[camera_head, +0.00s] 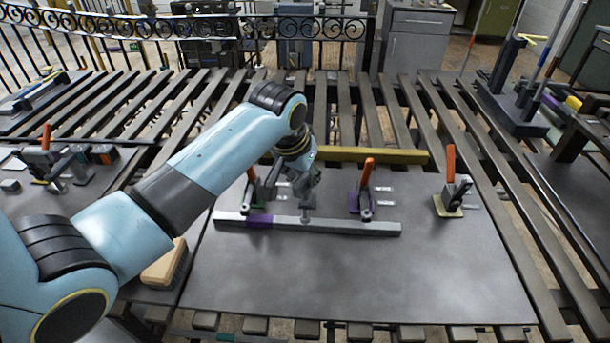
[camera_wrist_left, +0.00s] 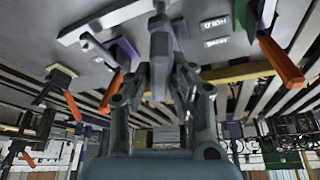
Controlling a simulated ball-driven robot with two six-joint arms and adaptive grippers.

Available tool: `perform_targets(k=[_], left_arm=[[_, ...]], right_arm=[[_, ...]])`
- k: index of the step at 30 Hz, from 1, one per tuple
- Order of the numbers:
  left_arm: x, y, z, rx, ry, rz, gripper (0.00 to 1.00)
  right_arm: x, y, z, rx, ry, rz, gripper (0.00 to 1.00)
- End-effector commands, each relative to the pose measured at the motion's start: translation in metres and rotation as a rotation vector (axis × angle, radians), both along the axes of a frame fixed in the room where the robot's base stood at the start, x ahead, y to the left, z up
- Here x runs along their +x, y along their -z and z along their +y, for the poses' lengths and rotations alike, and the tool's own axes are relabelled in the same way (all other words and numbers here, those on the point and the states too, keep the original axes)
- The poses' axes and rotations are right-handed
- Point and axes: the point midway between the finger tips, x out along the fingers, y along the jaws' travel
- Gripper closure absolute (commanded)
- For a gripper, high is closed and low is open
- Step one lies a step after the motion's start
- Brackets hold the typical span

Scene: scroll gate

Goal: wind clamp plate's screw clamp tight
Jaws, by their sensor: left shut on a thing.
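The screw clamp (camera_head: 307,213) is a grey upright piece at the middle of a long light-grey bar (camera_head: 345,226) on a dark grey plate (camera_head: 360,285). My left gripper (camera_head: 304,188) comes down over it from above and is shut on its upper part. In the left wrist view the left gripper (camera_wrist_left: 160,78) closes around the grey clamp (camera_wrist_left: 161,35), and the bar (camera_wrist_left: 112,17) runs beyond it. The fingers and wrist hide part of the screw, so its tightness cannot be told. My right gripper is in neither view.
Orange-handled toggle clamps stand on either side: one (camera_head: 366,177) right of my gripper, another (camera_head: 451,166) farther right, one (camera_head: 251,174) partly behind my wrist. A yellow bar (camera_head: 390,156) lies behind. The plate's front is clear. A wooden-topped block (camera_head: 164,263) sits at left.

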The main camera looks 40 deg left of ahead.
Motion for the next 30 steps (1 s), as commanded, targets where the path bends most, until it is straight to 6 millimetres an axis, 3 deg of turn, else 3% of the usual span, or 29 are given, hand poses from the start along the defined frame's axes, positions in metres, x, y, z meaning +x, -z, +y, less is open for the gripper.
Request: perform_targets(k=[8, 9, 14, 23, 30], left_arm=[[0.001, -0.001, 0.000, 0.001, 0.000, -0.004, 1.00], [0.001, -0.001, 0.000, 0.001, 0.000, -0.004, 0.79], [0.001, -0.001, 0.000, 0.001, -0.001, -0.003, 0.60], [0.000, -0.003, 0.000, 0.001, -0.001, -0.002, 0.60], [-0.014, -0.039, -0.001, 0.001, -0.001, -0.007, 0.60]], right_arm=[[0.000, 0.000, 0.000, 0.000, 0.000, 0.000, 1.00], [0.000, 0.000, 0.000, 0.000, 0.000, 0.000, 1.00], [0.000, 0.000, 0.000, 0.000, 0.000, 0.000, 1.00], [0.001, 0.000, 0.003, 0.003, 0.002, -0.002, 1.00], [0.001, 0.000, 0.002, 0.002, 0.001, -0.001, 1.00]])
